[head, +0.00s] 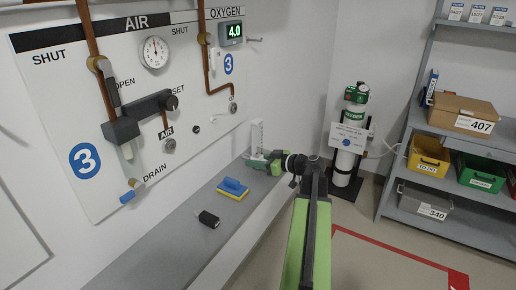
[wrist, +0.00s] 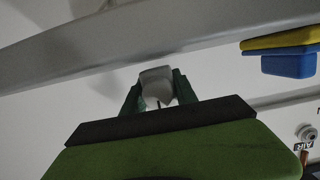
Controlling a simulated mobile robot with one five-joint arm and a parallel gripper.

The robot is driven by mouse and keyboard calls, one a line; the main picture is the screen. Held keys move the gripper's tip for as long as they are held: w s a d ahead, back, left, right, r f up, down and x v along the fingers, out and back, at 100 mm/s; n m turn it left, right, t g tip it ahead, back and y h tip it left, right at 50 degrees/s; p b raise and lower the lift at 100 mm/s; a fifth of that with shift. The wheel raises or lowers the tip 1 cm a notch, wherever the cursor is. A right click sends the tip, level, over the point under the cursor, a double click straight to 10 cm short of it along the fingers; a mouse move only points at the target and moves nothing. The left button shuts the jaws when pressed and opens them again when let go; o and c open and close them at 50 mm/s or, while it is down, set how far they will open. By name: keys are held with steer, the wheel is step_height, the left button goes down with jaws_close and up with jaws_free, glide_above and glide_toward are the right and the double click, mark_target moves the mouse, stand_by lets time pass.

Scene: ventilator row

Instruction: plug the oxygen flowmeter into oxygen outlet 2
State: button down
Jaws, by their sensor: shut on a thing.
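My gripper (head: 264,161) is at the far end of the grey ledge, shut on the oxygen flowmeter (head: 257,136), a white upright tube with a pale scale. In the wrist view the dark green fingers (wrist: 158,92) close on both sides of its whitish body (wrist: 156,76). A round oxygen outlet (head: 233,107) sits on the wall panel under the OXYGEN label, left of and above the gripper, apart from the flowmeter. The panel there bears a blue number 3 (head: 228,64); I see no outlet marked 2.
The grey ledge (head: 165,258) holds a blue and yellow sponge (head: 233,188) and a small black object (head: 208,219). An AIR outlet (head: 169,146) and a dark valve block (head: 140,115) stick out from the panel. An oxygen cylinder (head: 345,160) and shelves (head: 400,212) stand right.

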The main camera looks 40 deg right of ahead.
steer(key=shift+r, duration=0.45)
steer(key=f+v, duration=0.3)
steer(key=v, duration=1)
steer(key=shift+s+d, duration=0.15)
steer(key=shift+s, duration=0.5)
stand_by(1.3)
